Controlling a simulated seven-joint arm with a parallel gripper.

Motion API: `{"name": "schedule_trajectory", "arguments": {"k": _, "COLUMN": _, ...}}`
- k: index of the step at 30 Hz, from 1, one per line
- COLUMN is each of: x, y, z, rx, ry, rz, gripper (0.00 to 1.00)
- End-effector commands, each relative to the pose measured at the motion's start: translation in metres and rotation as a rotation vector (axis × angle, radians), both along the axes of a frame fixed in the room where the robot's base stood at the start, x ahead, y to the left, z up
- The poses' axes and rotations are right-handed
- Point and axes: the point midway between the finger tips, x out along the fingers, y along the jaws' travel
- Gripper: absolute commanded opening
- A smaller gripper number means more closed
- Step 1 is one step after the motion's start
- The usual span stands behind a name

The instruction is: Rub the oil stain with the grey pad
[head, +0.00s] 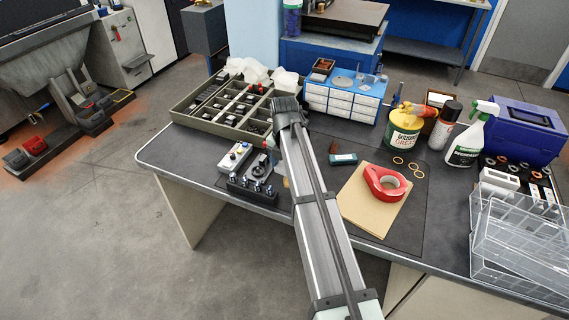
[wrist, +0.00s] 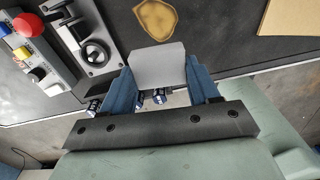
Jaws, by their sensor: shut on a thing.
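The grey pad (wrist: 160,67) is a flat light-grey piece held between the two blue fingers of my gripper (wrist: 159,76), which is shut on it. The oil stain (wrist: 157,18) is a brown patch with a darker rim on the dark mat. In the wrist view it lies just beyond the pad's far edge, with a narrow strip of mat showing between them; I cannot tell the pad's height above the mat.
A black fixture with a round knob (wrist: 95,54) stands left of the pad, beside a control box with a red button (wrist: 28,25).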

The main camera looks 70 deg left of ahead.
Motion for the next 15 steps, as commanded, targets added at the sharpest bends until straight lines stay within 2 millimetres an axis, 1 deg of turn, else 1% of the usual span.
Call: {"name": "schedule_trajectory", "arguments": {"k": 15, "x": 0.0, "y": 0.0, "z": -0.043, "rx": -0.001, "ry": 0.0, "rz": -0.002, "gripper": 0.36}}
